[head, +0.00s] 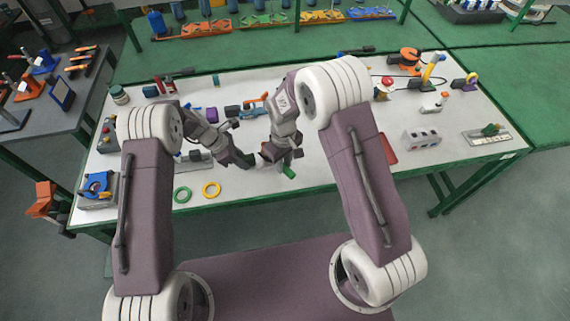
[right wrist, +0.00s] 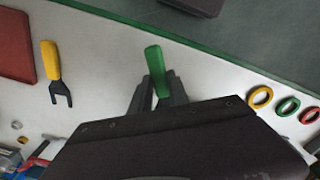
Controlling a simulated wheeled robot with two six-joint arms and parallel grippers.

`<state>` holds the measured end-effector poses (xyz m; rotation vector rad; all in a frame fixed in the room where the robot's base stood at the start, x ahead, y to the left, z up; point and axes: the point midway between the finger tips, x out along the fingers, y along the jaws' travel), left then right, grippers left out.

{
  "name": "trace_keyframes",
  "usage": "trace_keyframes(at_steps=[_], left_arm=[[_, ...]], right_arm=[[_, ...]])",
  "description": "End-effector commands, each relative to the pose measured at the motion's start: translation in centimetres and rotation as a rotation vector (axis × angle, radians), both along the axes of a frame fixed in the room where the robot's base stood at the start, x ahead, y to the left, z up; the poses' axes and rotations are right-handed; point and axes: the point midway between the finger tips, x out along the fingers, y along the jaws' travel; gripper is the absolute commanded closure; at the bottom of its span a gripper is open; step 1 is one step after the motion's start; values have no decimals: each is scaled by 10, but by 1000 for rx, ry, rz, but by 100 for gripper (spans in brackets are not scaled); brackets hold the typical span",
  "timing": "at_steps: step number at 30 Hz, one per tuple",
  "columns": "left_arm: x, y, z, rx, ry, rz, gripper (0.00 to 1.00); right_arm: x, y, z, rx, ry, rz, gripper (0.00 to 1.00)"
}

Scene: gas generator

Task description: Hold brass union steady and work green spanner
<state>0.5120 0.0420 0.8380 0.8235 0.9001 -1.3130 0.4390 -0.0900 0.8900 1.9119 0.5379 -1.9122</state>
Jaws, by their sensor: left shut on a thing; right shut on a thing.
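The green spanner (head: 289,172) shows as a short green handle near the front middle of the white table. In the right wrist view, the green handle (right wrist: 155,68) stands between the two dark fingers of my right gripper (right wrist: 160,95), which is shut on it. In the head view, my right gripper (head: 284,160) points down close to the table. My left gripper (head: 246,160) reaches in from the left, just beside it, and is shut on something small. The brass union is mostly hidden between the two grippers, so its shape and fit with the spanner cannot be made out.
A green ring (head: 182,194) and a yellow ring (head: 211,189) lie left of my grippers. A red flat block (head: 389,148) and a grey box (head: 421,139) lie to the right. A yellow-handled spanner (right wrist: 52,70) lies flat. The front right tabletop is mostly clear.

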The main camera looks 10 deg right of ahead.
Motion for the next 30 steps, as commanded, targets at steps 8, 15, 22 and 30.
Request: trace_keyframes(at_steps=[8, 15, 22, 30], left_arm=[[1, 0, 1, -1, -1, 0, 100], [1, 0, 1, -1, -1, 0, 100], [1, 0, 1, -1, -1, 0, 100], [1, 0, 1, -1, -1, 2, 100]], right_arm=[[-5, 10, 1, 0, -2, -117, 100], [-6, 14, 1, 0, -2, -156, 100], [-11, 26, 1, 0, -2, -290, 100], [-14, 42, 0, -1, 0, -463, 100]])
